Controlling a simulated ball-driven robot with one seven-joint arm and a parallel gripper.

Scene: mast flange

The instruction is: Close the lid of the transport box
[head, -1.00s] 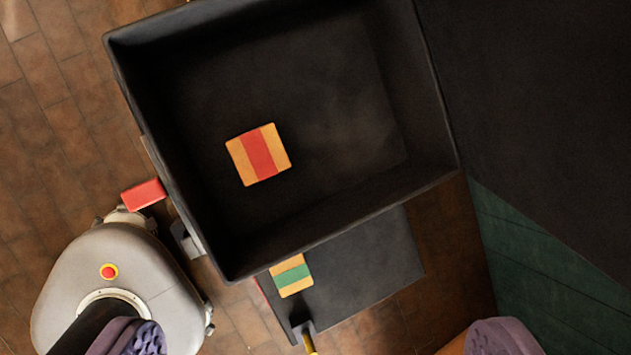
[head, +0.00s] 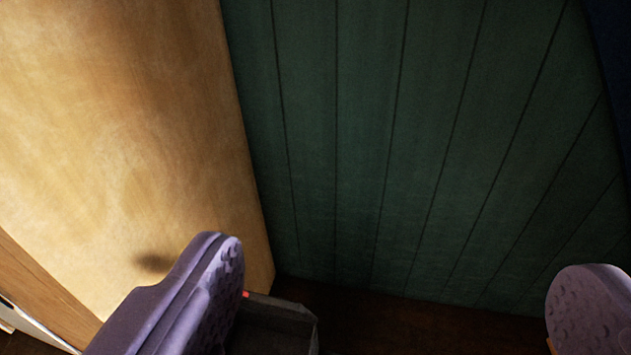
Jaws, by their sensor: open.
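My gripper (head: 398,290) is open, its two purple padded fingers wide apart at the lower left and lower right, with nothing between them. The black open box and its dark lid are not recognisable in the current view. A dark grey, box-like thing (head: 285,318) with a small red spot shows low in the picture, just right of the left finger and partly hidden by it. I cannot tell whether it is part of the transport box.
A large pale wooden panel (head: 125,120) fills the left side, close behind the left finger, with a dark smudge or shadow on it. A dark green plank wall (head: 400,150) fills the middle and right. Dark floor (head: 430,325) shows along the bottom.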

